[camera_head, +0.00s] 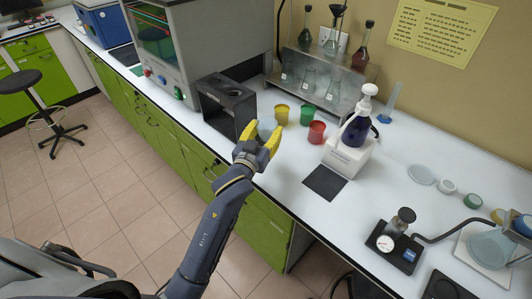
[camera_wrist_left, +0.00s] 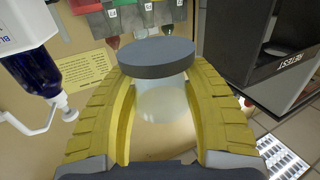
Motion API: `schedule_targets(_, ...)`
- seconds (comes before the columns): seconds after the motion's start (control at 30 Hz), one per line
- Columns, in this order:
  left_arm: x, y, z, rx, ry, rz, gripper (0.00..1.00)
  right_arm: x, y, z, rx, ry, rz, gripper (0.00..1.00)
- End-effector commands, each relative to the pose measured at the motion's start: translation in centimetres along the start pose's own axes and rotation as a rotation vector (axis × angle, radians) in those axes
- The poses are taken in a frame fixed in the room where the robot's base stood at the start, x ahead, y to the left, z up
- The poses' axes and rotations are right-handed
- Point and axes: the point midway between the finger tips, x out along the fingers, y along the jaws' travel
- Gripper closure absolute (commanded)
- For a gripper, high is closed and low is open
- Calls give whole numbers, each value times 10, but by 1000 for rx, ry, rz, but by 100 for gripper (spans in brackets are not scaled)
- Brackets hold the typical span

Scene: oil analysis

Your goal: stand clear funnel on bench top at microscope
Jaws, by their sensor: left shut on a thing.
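I cannot make out a microscope.
Yellow (camera_head: 281,115), green (camera_head: 307,115) and red (camera_head: 316,132) cups stand behind the gripper. A pump bottle (camera_head: 357,128) stands on a white device to the right, with a dark pad (camera_head: 325,183) before it. The bench top (camera_head: 380,190) is clear right of that pad.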

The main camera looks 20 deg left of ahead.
Motion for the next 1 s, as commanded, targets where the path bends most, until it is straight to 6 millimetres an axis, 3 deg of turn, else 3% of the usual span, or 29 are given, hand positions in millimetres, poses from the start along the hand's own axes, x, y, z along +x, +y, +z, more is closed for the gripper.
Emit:
schedule_targets(0.2, 0, 0, 39, 0, -3, 0, 79, 0, 0, 0, 0, 0, 0, 66)
schedule_targets(0.53, 1, 0, 59, -1, -1, 0, 79, 0, 0, 0, 0, 1, 0, 66)
schedule_targets(0.8, 1, 0, 91, -1, -2, 0, 79, 0, 0, -1, 0, 1, 0, 66)
schedule_targets(1.0, 1, 1, 98, 0, 0, 1, 79, 0, 0, -1, 0, 2, 0, 66)
